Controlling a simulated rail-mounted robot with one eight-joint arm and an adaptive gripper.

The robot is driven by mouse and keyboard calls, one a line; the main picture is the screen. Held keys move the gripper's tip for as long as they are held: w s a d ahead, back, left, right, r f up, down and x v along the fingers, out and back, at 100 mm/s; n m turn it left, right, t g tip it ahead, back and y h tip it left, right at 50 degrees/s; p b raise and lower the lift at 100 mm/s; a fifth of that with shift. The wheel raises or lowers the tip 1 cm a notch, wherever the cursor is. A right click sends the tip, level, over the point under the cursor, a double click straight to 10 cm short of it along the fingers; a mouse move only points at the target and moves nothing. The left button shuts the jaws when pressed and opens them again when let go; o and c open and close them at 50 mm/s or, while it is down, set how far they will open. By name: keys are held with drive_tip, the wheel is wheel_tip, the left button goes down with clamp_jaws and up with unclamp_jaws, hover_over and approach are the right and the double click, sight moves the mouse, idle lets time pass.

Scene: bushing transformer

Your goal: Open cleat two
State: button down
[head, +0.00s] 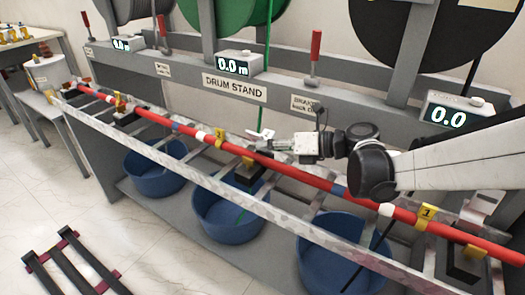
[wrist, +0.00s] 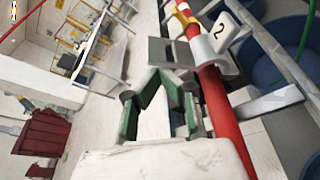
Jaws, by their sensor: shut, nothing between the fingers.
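A long red cable runs along the rail in front of the drum stand. In the head view a yellow tag (head: 221,136) on the cable and a dark cleat block (head: 246,182) lie just left of and below my gripper (head: 268,146). My gripper is shut and empty, just above the cable; its green fingers also show in the wrist view (wrist: 160,78). Whether the fingertips touch the cleat cannot be told.
A yellow tag marked 1 (head: 427,214) is on the cable at the right. Blue tubs (head: 228,218) stand below the metal rail (head: 190,163). The drum stand (head: 235,88), with red-handled brake levers (head: 315,48) and counters, stands close behind my gripper.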

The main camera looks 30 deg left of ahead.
drive_tip(key=shift+w+r+p, duration=0.15)
drive_tip(key=shift+w+r, duration=0.25)
drive_tip(key=shift+w, duration=0.25)
drive_tip(key=shift+w+r+p, duration=0.15)
drive_tip(key=shift+w+r, duration=0.25)
drive_tip(key=shift+w, duration=0.25)
drive_tip(key=shift+w+r, duration=0.15)
drive_tip(key=shift+w, duration=0.4)
drive_tip(key=shift+w+r, duration=0.15)
drive_tip(key=shift+w, duration=0.4)
drive_tip(key=s+d+r+n+t+h+p, duration=0.1)
drive_tip(key=d+r+n+t+h, duration=0.15)
drive_tip(key=d, duration=0.65)
drive_tip(key=d+r+n+t+h+p, duration=0.1)
drive_tip(key=d+r+n, duration=0.2)
drive_tip(key=d, duration=0.5)
drive_tip(key=s+d+n+t+h+p, duration=0.1)
drive_tip(key=s+d+n, duration=0.4)
drive_tip(key=d, duration=0.6)
drive_tip(key=s+d+n+t+h+p, duration=0.2)
drive_tip(key=s+d+n+h, duration=0.4)
drive_tip(key=d, duration=0.5)
drive_tip(key=s+d+n+t+h+p, duration=0.2)
drive_tip(key=s+d+n, duration=0.4)
drive_tip(key=d, duration=0.5)
drive_tip(key=shift+d+n+t+h, duration=0.4)
drive_tip(key=shift+n+t+h, duration=0.25)
drive_tip(key=shift+h, duration=0.5)
